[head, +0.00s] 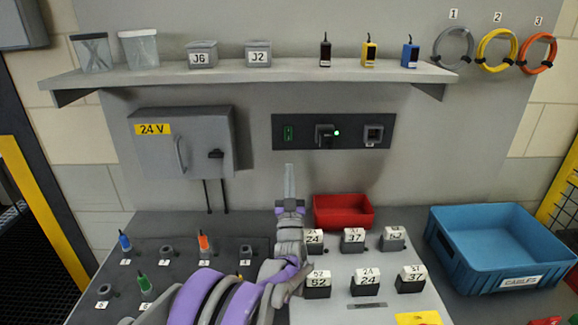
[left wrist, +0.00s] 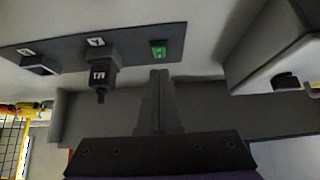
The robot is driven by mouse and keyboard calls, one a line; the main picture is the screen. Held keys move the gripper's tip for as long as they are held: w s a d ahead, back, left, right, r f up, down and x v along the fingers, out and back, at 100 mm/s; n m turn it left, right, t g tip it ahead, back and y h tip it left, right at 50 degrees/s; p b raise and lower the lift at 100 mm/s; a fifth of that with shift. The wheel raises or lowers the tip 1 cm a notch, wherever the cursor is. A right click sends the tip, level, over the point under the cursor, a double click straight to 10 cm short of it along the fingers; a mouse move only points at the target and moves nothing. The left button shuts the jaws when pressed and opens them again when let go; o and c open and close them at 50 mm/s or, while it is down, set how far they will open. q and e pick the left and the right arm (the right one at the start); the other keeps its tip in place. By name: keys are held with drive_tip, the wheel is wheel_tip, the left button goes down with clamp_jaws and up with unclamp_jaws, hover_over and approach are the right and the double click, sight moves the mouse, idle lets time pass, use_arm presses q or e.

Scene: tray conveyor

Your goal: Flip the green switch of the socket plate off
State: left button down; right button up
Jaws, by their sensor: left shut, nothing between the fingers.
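The dark socket plate (head: 333,132) is on the grey back wall below the shelf; it also shows in the left wrist view (left wrist: 125,52). Its green switch (head: 289,133) is at the plate's left end in the head view and on the right in the left wrist view (left wrist: 158,49). The right socket (head: 373,134) looks empty. My left gripper (head: 289,168) is shut and empty, pointing up just below the green switch, apart from it in the wrist view. My right gripper is out of view.
A grey 24 V cabinet (head: 182,142) stands out from the wall left of the plate. The shelf (head: 250,76) overhangs above. A red bin (head: 343,212), labelled blocks and a blue cables crate (head: 500,250) are below and to the right.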

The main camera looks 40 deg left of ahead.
sight(288, 135)
use_arm(q)
drive_tip(key=p+x, duration=0.1)
drive_tip(key=x, duration=0.7)
drive_tip(key=shift+d, duration=0.1)
drive_tip(key=shift+w+r, duration=0.1)
drive_tip(key=shift+w, duration=0.05)
